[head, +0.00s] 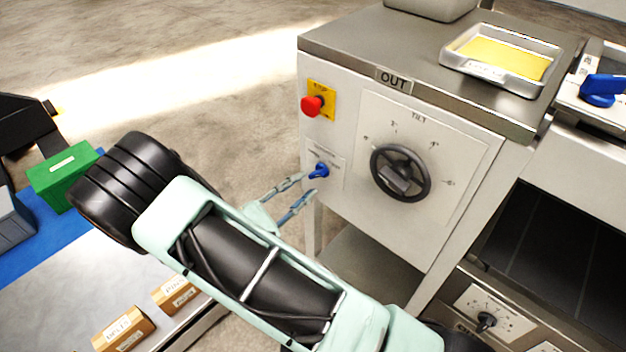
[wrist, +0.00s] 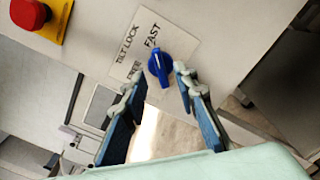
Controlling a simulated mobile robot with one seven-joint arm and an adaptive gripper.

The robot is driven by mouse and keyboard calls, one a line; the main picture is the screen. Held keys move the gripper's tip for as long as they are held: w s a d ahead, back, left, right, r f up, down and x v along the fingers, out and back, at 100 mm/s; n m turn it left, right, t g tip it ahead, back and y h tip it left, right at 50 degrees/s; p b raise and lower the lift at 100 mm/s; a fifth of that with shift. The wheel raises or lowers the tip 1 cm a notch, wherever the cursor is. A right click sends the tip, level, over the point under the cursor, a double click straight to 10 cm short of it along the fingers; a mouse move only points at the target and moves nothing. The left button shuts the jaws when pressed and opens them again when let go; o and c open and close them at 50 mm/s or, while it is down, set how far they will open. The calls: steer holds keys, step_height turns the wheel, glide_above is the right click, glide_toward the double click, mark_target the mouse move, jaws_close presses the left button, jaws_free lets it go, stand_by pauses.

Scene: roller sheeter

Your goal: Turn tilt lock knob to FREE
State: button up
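The tilt lock knob (head: 319,171) is small and blue, on the front panel of the machine, left of the black tilt handwheel (head: 400,172). In the wrist view the knob (wrist: 160,67) sits on a white plate (wrist: 178,40) reading TILT LOCK, FAST and FREE. Its ridge appears to point toward FAST; FREE is to its left. My gripper (head: 306,185) is open, with its fingertips just short of the knob. In the wrist view my gripper (wrist: 159,77) has one fingertip on each side of the knob, with gaps showing; contact is not visible.
A red emergency button (head: 313,105) on a yellow plate is above the knob. A metal tray with a yellow sheet (head: 505,52) rests on the machine top. A green box (head: 62,177) and small cartons (head: 122,330) stand at the left. Open floor lies behind my arm.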

mark_target(316, 176)
steer(key=shift+b+x, duration=0.3)
steer(key=shift+x, duration=1.95)
steer(key=shift+c, duration=0.3)
jaws_close()
